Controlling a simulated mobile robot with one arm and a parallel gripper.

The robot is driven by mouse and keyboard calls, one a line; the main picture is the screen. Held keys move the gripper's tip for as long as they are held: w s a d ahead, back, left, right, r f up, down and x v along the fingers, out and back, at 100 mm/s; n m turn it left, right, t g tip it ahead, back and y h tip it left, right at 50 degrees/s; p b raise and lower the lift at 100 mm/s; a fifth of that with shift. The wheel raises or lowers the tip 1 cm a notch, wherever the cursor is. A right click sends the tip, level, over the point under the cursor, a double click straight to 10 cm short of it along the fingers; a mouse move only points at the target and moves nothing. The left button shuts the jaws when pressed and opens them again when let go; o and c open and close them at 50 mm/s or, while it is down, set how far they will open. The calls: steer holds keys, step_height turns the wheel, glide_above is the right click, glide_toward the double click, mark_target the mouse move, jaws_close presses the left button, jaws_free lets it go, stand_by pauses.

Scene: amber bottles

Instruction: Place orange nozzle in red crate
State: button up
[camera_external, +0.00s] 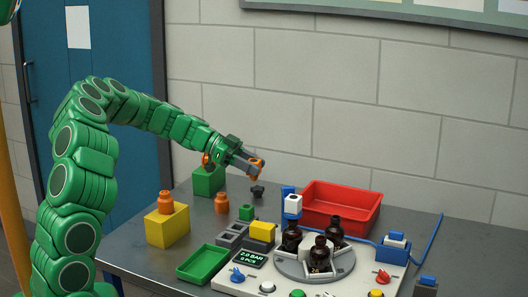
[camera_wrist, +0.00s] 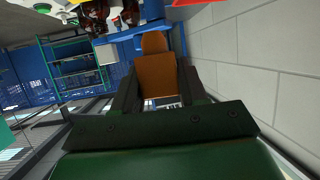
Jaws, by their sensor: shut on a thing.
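My gripper (camera_external: 252,163) is shut on an orange nozzle (camera_external: 257,168) and holds it in the air above the table, left of the red crate. In the wrist view the orange nozzle (camera_wrist: 158,75) sits between the two dark fingers. The red crate (camera_external: 345,219) stands on the table near the wall, and its visible inside looks empty. A bit of red shows at the top edge of the wrist view. Other orange nozzles are on a yellow block (camera_external: 167,229), on the table (camera_external: 222,203), and by a green block (camera_external: 208,182).
A white station (camera_external: 245,284) with a grey turntable, several dark bottles and coloured knobs fills the front. A blue post with a white head (camera_external: 293,204) stands between my gripper and the crate. A green tray (camera_external: 203,264) and small blocks lie at left.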

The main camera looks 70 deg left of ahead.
steer(key=w+d+n+y, duration=0.1)
steer(key=w, duration=0.2)
steer(key=w+d+n+t+y, duration=0.1)
steer(key=w+d, duration=0.1)
steer(key=w, duration=0.1)
steer(key=w+d+n+t+y, duration=0.1)
steer(key=w+d, duration=0.1)
steer(key=w, duration=0.1)
steer(key=shift+d+r, duration=0.1)
steer(key=w+d+r, duration=0.2)
steer(key=d+r, duration=0.1)
steer(key=d, duration=0.8)
steer(key=w+d+r, duration=0.2)
steer(key=d, duration=0.9)
steer(key=w+d+r+n+y, duration=0.1)
steer(key=w+d+r, duration=0.1)
steer(key=d, duration=0.9)
steer(key=shift+w+r, duration=0.3)
steer(key=shift+r, duration=0.5)
steer(key=shift+r, duration=0.1)
